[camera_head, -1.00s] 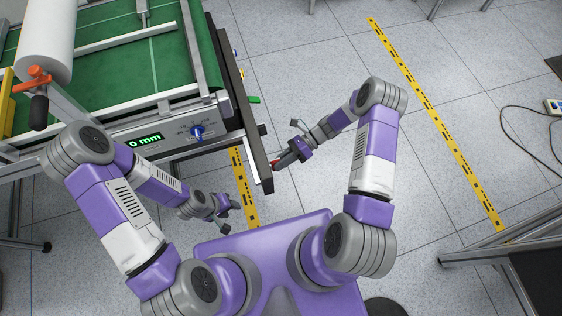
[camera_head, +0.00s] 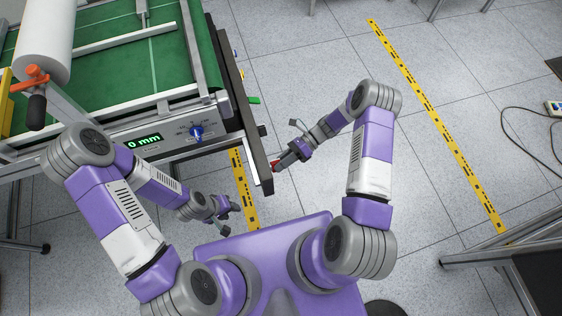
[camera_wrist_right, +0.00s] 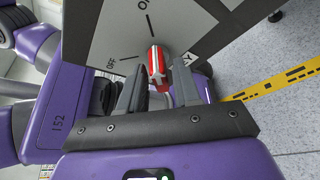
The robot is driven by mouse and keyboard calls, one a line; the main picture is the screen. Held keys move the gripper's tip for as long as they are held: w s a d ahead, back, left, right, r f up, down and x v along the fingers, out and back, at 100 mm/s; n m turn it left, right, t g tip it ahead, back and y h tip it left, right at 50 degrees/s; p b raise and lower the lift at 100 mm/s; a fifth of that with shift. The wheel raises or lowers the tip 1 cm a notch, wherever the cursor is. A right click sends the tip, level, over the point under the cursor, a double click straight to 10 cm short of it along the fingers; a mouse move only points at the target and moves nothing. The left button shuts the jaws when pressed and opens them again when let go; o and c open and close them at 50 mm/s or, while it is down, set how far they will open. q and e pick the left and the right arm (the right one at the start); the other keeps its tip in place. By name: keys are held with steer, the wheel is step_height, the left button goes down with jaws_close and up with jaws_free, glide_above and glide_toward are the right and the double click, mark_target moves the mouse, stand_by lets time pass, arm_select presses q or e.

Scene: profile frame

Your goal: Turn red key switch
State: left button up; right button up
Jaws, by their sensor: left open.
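The red key switch (camera_wrist_right: 157,66) with a white stripe sits on a grey panel (camera_wrist_right: 185,25) marked ON and OFF in the right wrist view. Its stripe runs roughly up and down in that picture. My right gripper (camera_wrist_right: 161,84) is open, with its fingers on either side of the switch; I cannot tell whether they touch it. In the head view a bit of red shows on the switch (camera_head: 275,162) at the tip of my right gripper (camera_head: 279,163). My left gripper (camera_head: 231,218) is open and empty, low over the floor.
A green conveyor (camera_head: 110,55) with a "0 mm" display (camera_head: 145,140) and a blue knob (camera_head: 196,132) stands at upper left. A dark rail (camera_head: 243,110) edges it. Floor to the right is mostly clear, with yellow tape (camera_head: 440,130) and a table frame (camera_head: 500,245) at lower right.

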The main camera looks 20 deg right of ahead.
steer(key=shift+o, duration=0.5)
steer(key=p+v, duration=0.1)
steer(key=v, duration=0.6)
steer(key=shift+d, duration=0.25)
